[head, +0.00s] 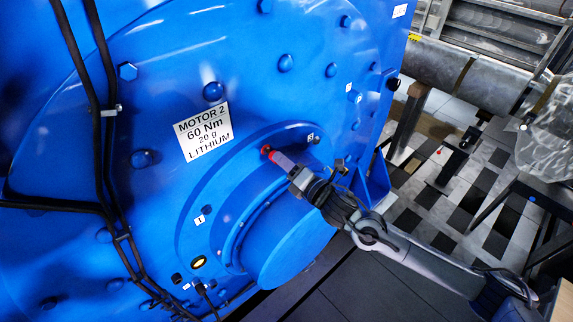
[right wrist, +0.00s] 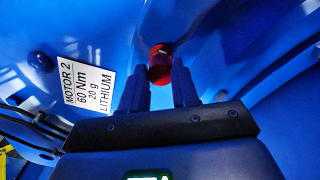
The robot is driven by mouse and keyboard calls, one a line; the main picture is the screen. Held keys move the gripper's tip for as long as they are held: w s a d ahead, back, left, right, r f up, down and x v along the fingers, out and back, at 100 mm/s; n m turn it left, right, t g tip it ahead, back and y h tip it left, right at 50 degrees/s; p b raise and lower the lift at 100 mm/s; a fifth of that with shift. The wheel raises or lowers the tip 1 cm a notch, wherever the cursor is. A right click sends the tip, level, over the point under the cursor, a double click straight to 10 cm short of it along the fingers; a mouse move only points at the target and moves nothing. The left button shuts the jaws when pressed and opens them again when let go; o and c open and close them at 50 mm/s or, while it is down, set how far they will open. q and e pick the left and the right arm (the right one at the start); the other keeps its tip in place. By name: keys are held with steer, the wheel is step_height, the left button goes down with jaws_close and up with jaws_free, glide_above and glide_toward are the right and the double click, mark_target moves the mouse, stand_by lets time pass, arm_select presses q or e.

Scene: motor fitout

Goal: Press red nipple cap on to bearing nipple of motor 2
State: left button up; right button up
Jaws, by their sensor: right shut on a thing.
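The blue motor 2 (head: 260,80) fills the left and middle of the head view, with its label reading MOTOR 2, 60 Nm, 20 g, LITHIUM (head: 203,131). The red nipple cap (head: 266,151) is at the rim around the bearing housing, just right of the label. My right gripper (head: 278,158) is shut on the cap, which also shows between the fingertips in the right wrist view (right wrist: 160,62). The cap is against or very close to the motor face; contact cannot be told. The bearing nipple is hidden. My left gripper is not in view.
The blue bearing housing (head: 290,240) juts out below the cap. Black cables (head: 108,100) run down the motor's left side. Bolt heads (head: 213,91) stud the face. At right are a checkered floor (head: 440,200) and a wrapped clear plastic item (head: 545,140).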

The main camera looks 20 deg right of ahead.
steer(key=shift+b+x, duration=0.4)
steer(key=shift+x, duration=0.7)
steer(key=o, duration=1.1)
steer(key=shift+c, duration=0.2)
steer(key=b+v, duration=0.2)
steer(key=v, duration=0.7)
steer(key=shift+s+f, duration=0.1)
steer(key=shift+v, duration=0.8)
